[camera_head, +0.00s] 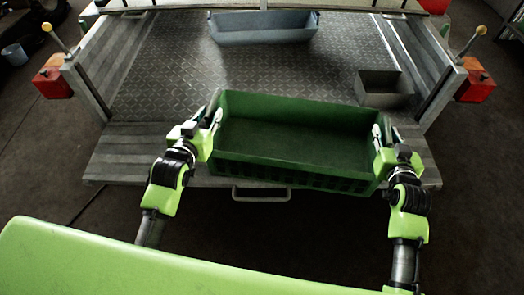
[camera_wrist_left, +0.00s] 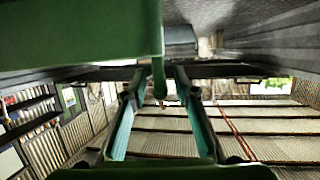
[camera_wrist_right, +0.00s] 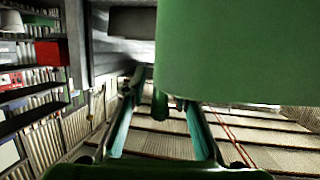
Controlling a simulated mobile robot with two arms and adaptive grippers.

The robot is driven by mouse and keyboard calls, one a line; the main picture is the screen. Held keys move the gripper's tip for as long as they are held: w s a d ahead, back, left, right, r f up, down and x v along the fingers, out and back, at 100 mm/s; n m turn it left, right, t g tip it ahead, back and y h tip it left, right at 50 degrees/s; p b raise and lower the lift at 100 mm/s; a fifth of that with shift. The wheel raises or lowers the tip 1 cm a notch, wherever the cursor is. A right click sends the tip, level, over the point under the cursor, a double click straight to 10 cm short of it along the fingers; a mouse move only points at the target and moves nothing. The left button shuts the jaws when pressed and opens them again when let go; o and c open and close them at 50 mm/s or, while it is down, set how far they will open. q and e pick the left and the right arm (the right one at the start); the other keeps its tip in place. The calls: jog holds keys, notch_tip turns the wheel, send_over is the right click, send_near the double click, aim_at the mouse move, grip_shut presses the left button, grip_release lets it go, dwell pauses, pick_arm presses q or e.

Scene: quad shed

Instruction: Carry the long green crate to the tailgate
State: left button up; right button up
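The long green crate (camera_head: 292,172) is empty and lies slightly turned over the tailgate (camera_head: 115,160). Its front side reaches about the tailgate's front edge; I cannot tell whether it rests there or hangs just above. My left gripper (camera_head: 212,122) is at the crate's left end and my right gripper (camera_head: 380,136) at its right end. In the left wrist view, the open fingers (camera_wrist_left: 159,82) stand either side of the crate's end lip, with gaps showing. In the right wrist view, the open fingers (camera_wrist_right: 160,88) also straddle a lip with gaps.
A blue-grey crate (camera_head: 262,36) stands at the back of the ridged metal bed (camera_head: 170,60). A small grey open box (camera_head: 383,88) sits on the bed's right. Side walls with red lamps (camera_head: 52,80) flank the bed. Bare bed lies behind the green crate.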

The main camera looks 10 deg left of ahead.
pick_arm(q)
jog(key=v, duration=0.8)
jog(key=shift+s, duration=0.35)
pick_arm(e)
jog(key=v, duration=1.2)
pick_arm(q)
jog(key=shift+r, duration=0.3)
pick_arm(e)
jog(key=shift+r, duration=0.15)
